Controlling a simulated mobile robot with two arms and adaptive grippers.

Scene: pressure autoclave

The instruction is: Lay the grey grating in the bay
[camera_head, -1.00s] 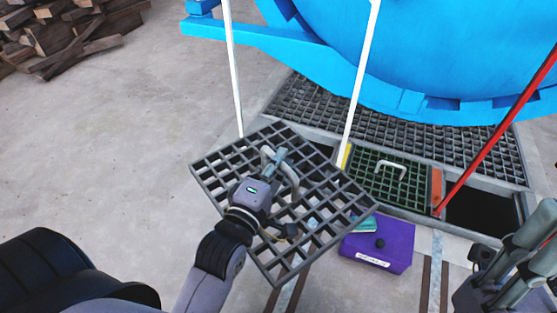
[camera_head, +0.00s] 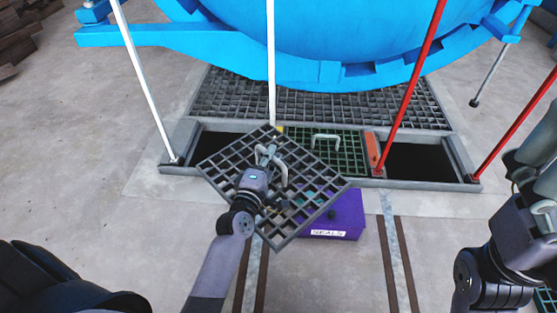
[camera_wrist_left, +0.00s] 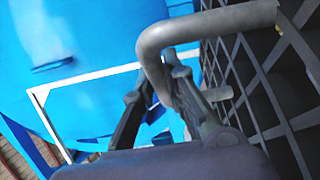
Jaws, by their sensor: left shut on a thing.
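In the head view, the grey grating (camera_head: 309,220) is a square open grid with a bent handle (camera_head: 282,170) on top. My left gripper (camera_head: 268,153) is shut on that handle. The grating is held turned diagonally to the floor frame. Its far corner overlaps the dark left opening (camera_head: 225,143), which lies between two white posts and shows bare on its left side. A second dark opening (camera_head: 420,161) lies at the right between red posts. In the left wrist view, the handle (camera_wrist_left: 205,28) passes between the fingers, with the grid (camera_wrist_left: 265,85) to the right. My right gripper is out of view.
A green grating (camera_head: 347,154) with a pale handle fills the middle, beside an orange strip (camera_head: 372,150). A purple box (camera_head: 345,213) marked SEALS sits partly under the held grating. White posts (camera_head: 143,80) and red posts (camera_head: 411,85) rise before the blue vessel (camera_head: 340,40).

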